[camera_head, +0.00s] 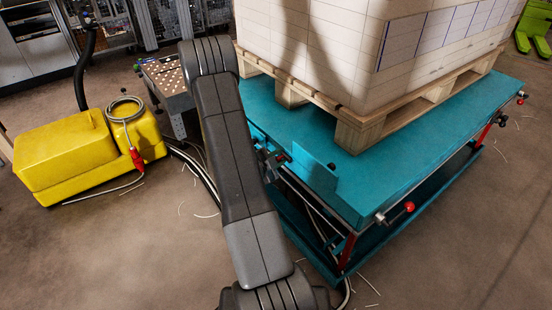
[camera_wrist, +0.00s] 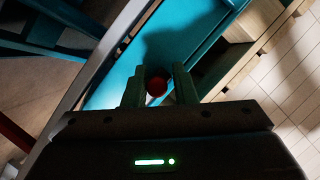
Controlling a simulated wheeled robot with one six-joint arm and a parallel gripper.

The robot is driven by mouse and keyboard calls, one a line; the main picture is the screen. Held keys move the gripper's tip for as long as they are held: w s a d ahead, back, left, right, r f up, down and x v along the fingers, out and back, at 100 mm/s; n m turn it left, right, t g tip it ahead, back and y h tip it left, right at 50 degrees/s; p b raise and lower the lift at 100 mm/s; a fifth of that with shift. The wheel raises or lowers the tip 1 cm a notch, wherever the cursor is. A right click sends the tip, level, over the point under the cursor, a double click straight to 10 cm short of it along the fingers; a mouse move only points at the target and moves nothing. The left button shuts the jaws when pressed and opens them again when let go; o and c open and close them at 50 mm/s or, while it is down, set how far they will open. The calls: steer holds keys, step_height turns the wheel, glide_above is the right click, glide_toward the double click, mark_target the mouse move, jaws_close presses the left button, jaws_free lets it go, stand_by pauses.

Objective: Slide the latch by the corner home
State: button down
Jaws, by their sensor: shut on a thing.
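My gripper (camera_wrist: 158,88) is shut on the round red latch knob (camera_wrist: 156,86), which sits between its two fingers in the wrist view. In the head view my arm hides most of my gripper (camera_head: 268,160), beside the teal lift table's left edge. Another red-knobbed latch (camera_head: 408,207) sits by the table's near corner, apart from my gripper.
The teal table (camera_head: 395,165) carries a wooden pallet (camera_head: 362,130) with a tall stack of wrapped reams (camera_head: 345,55). A yellow machine (camera_head: 65,155) with a coiled hose and a perforated metal box (camera_head: 165,80) stand at left. Loose strips litter the floor; the front right is open.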

steer(key=shift+s+d+f+b, duration=0.1)
steer(key=shift+s+d+b, duration=0.1)
steer(key=shift+s+d, duration=0.25)
steer(key=shift+s+d+f+b, duration=0.1)
steer(key=shift+s+d+b, duration=0.1)
steer(key=shift+s, duration=0.3)
steer(key=c, duration=1.3)
jaws_free()
steer(key=shift+r, duration=0.1)
steer(key=p+v, duration=0.2)
steer(key=v, duration=1.2)
steer(key=shift+d+p, duration=0.15)
steer(key=shift+p, duration=0.15)
